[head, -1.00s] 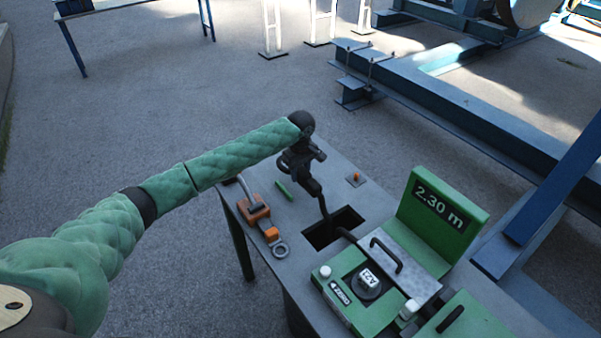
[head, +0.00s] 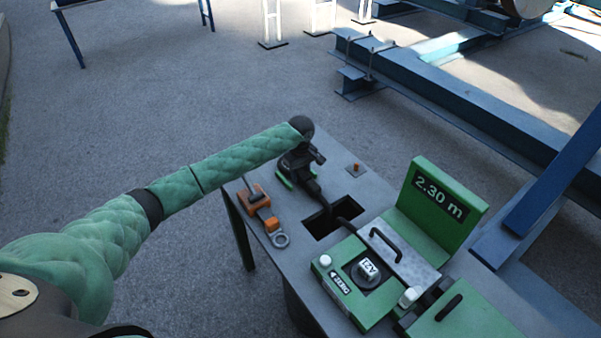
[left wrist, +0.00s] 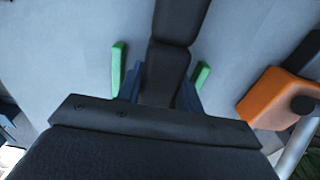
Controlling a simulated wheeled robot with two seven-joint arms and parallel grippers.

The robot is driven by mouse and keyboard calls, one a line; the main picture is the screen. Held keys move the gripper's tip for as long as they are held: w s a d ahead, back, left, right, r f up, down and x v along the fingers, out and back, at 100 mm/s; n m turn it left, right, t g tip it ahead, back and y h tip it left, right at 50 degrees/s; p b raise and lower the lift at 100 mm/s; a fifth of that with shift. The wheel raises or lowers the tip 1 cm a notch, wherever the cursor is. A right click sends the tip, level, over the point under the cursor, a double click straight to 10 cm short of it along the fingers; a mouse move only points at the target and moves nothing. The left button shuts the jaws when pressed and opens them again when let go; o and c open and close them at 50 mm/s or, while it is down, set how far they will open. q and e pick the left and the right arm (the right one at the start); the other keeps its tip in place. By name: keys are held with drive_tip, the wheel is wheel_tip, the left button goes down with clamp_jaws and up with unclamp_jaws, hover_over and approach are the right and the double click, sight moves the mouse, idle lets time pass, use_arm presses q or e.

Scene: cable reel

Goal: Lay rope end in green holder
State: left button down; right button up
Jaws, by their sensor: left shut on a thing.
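The black rope (head: 344,222) comes up out of the rectangular hole in the table and runs to my left gripper (head: 301,182). My left gripper is shut on the rope's end, low over the table at the green holder (head: 283,179). In the left wrist view, the holder shows as two upright green strips (left wrist: 118,66), one on each side of the blue fingers (left wrist: 160,88). The rope (left wrist: 174,50) runs between the strips. My gripper hides whether it touches the holder's bottom. My right gripper is not in view.
An orange clamp tool (head: 257,199) with a grey ring lies left of the hole (head: 333,216). A green measuring unit (head: 360,280) with a raised "2.30 m" panel (head: 437,205) stands on the right. A small orange knob (head: 355,168) is near the far edge.

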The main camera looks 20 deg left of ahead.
use_arm(q)
drive_tip(key=c, duration=0.8)
unclamp_jaws()
drive_tip(key=shift+c, duration=0.2)
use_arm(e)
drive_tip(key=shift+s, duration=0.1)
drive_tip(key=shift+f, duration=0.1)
use_arm(q)
drive_tip(key=shift+r, duration=0.1)
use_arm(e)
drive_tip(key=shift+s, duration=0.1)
use_arm(q)
drive_tip(key=shift+r, duration=0.3)
wheel_tip(320, 180, up, 7)
drive_tip(key=shift+b, duration=1.15)
drive_tip(key=shift+s, duration=0.1)
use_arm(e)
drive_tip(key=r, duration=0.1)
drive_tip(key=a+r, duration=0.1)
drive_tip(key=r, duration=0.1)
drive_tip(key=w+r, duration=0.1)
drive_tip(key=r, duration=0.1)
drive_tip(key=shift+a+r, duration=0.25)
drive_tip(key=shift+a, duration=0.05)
